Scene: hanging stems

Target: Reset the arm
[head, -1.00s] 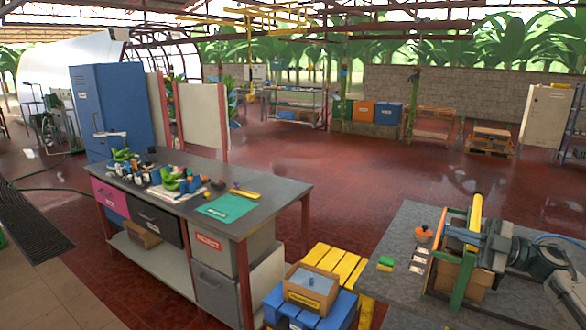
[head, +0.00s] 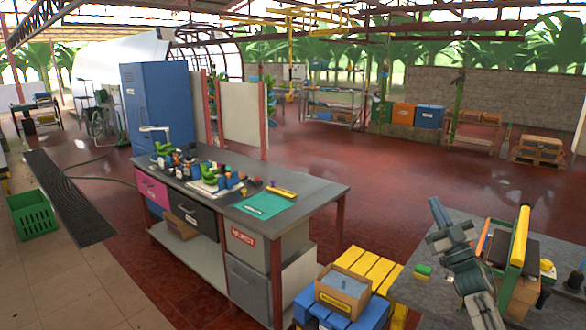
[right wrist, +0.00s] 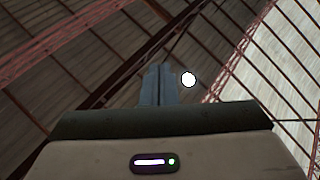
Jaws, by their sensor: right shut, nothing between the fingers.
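My right gripper (head: 440,212) points upward over the grey table at the lower right of the head view, with its fingers together and nothing between them. In the right wrist view its closed fingers (right wrist: 159,85) stand against the roof beams and a round white light. My left gripper is not in view.
The grey table (head: 400,288) on the right bears a wooden and green frame with a yellow bar (head: 519,236). A dark workbench (head: 312,187) with tools and a green mat (head: 265,205) stands left of centre. A cardboard box (head: 342,289) sits in front. Red floor is open behind.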

